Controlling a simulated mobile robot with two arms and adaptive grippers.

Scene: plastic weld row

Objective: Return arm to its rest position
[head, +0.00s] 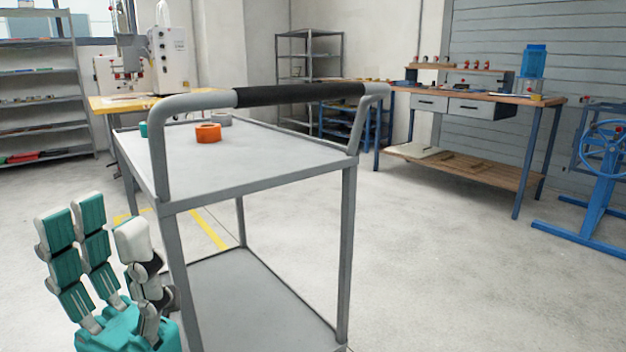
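My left gripper (105,245) is at the lower left, in front of the near left corner of a grey cart (265,158). Its teal and white fingers point up, spread apart, with nothing between them. The gripper is below the level of the cart's top shelf. I cannot tell whether it touches the cart's leg. My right gripper is not in view.
The cart has a black-gripped handle (300,94). An orange roll (208,133), a grey roll (222,119) and a teal item (143,129) sit on its top. A workbench (470,98) and blue stand (600,180) are at right. Floor between is clear.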

